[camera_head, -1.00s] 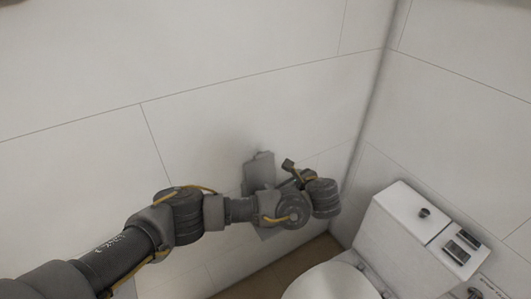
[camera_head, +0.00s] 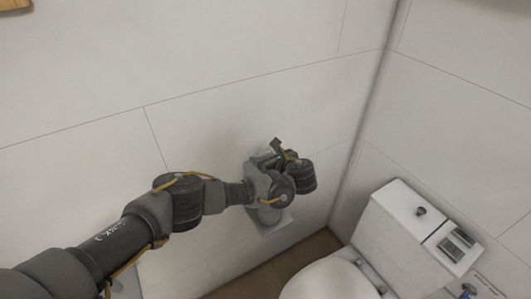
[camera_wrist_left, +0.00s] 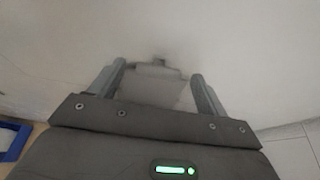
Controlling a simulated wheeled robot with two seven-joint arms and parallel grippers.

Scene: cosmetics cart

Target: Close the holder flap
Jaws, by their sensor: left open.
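The holder (camera_head: 269,225) is a light grey piece on the tiled wall, left of the toilet. My left wrist covers much of it in the head view. In the left wrist view a pale, flat plate of the holder (camera_wrist_left: 154,88) lies between my fingers, with a small dark mount at its top edge. I cannot tell how far the flap is from closed. My left gripper (camera_wrist_left: 158,72) is open, its fingers on either side of the plate. Whether they touch it is unclear. My right gripper is not in view.
The white toilet (camera_head: 405,240) stands at the lower right, with its tank against the right wall. The wall corner is just right of my wrist. A blue-edged thing (camera_wrist_left: 12,140) shows at the lower left of the wrist view.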

